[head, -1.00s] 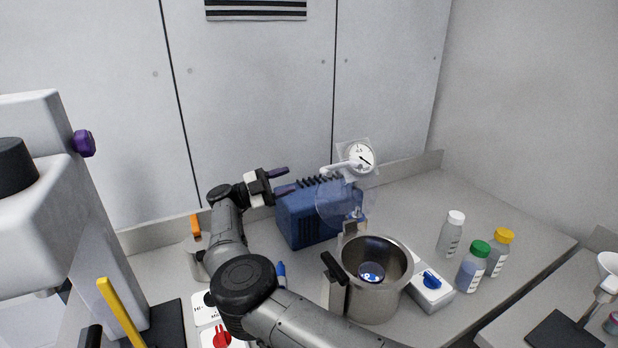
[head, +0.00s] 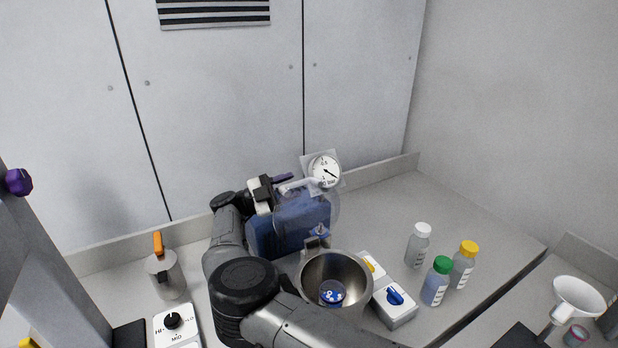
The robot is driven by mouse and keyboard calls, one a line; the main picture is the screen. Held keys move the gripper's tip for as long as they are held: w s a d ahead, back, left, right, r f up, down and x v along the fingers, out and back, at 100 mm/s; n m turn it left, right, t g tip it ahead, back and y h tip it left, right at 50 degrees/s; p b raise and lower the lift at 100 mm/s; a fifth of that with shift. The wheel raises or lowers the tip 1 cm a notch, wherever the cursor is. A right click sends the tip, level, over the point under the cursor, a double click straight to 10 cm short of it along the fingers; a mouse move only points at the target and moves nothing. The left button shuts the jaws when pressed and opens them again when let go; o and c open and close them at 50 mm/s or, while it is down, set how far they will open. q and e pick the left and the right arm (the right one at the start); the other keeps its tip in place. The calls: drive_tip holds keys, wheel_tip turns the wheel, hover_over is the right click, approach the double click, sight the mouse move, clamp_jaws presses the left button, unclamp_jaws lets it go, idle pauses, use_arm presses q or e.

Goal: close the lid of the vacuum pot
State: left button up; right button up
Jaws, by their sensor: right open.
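The vacuum pot (head: 353,266) is a steel vessel standing open on the bench. A small cup with blue and white contents (head: 332,294) is inside it. Its clear round lid (head: 322,214) stands raised, tilted up on a hinge at the pot's back rim, with a pale handle (head: 304,184) near its top. My right gripper (head: 288,187) is open beside the lid's upper left, close to the handle. One purple finger shows above; the other is mostly hidden by the lid. I cannot tell whether it touches. My right arm covers the pot's front left. My left gripper is out of view.
A blue pump unit (head: 268,236) and a round gauge (head: 325,170) are behind the lid. A switch box with a blue knob (head: 397,308) is right of the pot, with several bottles (head: 435,285) beyond. A steel jug (head: 166,280) and dial box (head: 176,330) stand left.

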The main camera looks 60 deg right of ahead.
drive_tip(key=shift+s+d+r, duration=0.1)
drive_tip(key=shift+s+d, duration=0.1)
drive_tip(key=shift+c, duration=0.3)
drive_tip(key=c, duration=0.5)
clamp_jaws()
